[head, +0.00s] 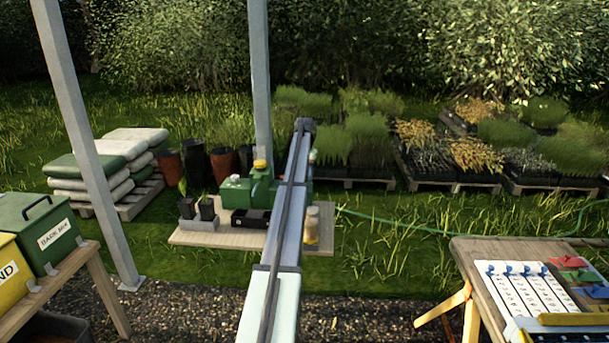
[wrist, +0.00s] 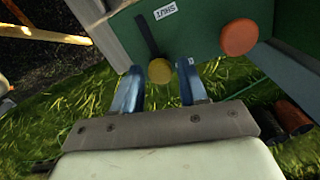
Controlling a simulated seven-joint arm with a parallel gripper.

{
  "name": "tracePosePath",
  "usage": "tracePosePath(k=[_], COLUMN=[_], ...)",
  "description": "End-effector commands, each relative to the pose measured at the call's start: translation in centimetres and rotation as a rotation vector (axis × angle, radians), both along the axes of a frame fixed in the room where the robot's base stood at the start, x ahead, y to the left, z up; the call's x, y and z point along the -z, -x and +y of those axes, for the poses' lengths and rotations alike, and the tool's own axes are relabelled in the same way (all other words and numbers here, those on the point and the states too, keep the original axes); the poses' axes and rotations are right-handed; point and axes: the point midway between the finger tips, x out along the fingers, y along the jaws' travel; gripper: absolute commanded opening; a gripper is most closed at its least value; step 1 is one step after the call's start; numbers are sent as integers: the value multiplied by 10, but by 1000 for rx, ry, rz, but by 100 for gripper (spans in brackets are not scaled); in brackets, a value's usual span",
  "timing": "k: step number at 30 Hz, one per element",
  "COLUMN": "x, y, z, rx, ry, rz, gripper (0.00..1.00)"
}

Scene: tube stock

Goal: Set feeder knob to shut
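In the wrist view my gripper (wrist: 159,68) is open, its two blue fingers apart. A round yellow knob (wrist: 160,72) shows between the fingertips, with visible gaps at both sides. It sits at the lower edge of a green panel (wrist: 205,30). A dark bar (wrist: 147,35) runs from near the knob up and left. A white label (wrist: 165,10), upside down in this view, appears to read SHUT. A round orange part (wrist: 239,37) is to the right. In the head view my arm hides the gripper; a green machine (head: 235,192) stands beside the arm.
The machine stands on a low wooden board (head: 190,238) with small dark pots (head: 207,208). A grey post (head: 260,80) rises close behind it. A table with a chart (head: 530,290) is at right, and a green bin (head: 38,230) at left.

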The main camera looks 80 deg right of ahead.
Motion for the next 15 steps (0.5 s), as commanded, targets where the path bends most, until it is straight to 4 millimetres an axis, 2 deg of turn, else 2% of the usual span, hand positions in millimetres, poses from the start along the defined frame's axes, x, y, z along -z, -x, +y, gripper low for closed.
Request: tracePosePath(k=[2,12,15], x=[0,0,0], y=[0,0,0], z=[0,0,0], rx=[0,0,0], ry=[0,0,0], rz=[0,0,0], gripper=[34,2,0])
